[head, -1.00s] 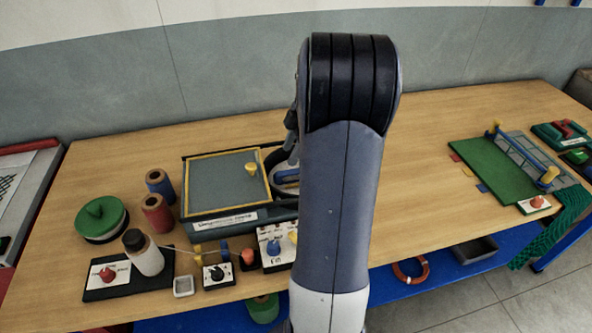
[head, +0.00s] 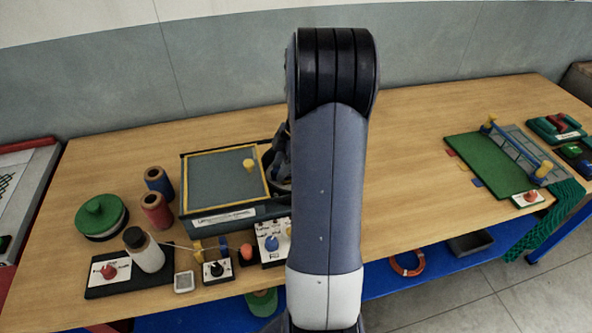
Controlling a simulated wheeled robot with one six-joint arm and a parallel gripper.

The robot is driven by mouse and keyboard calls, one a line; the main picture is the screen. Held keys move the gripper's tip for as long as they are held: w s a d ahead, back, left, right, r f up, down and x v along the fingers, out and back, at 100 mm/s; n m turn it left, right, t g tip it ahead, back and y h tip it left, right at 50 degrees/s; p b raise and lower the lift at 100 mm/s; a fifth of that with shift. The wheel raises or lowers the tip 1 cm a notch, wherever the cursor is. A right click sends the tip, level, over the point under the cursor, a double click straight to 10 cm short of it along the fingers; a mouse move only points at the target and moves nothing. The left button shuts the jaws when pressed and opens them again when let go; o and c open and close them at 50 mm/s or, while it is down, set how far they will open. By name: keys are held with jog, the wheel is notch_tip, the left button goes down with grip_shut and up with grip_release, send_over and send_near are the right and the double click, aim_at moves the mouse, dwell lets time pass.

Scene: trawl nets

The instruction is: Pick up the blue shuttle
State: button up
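I cannot clearly make out a blue shuttle now. The tray opening (head: 268,160) right of the grey lid, where a blue piece showed earlier, is mostly covered by my arm. A small upright blue piece (head: 225,245) stands at the table's front, between a yellow piece (head: 197,250) and a red one (head: 246,252); I cannot tell whether it is a shuttle. My gripper (head: 279,166) shows only as a dark part beside my arm, over the right end of the tray. Its fingertips and anything between them are hidden.
A yellow-rimmed grey lid (head: 222,178) with a yellow knob is left of my gripper. Blue (head: 158,183) and red (head: 156,211) spools, a green round lid (head: 101,216) and a white bottle (head: 145,250) stand further left. The table right of my arm is clear up to a green mat (head: 492,165).

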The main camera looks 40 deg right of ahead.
grip_shut()
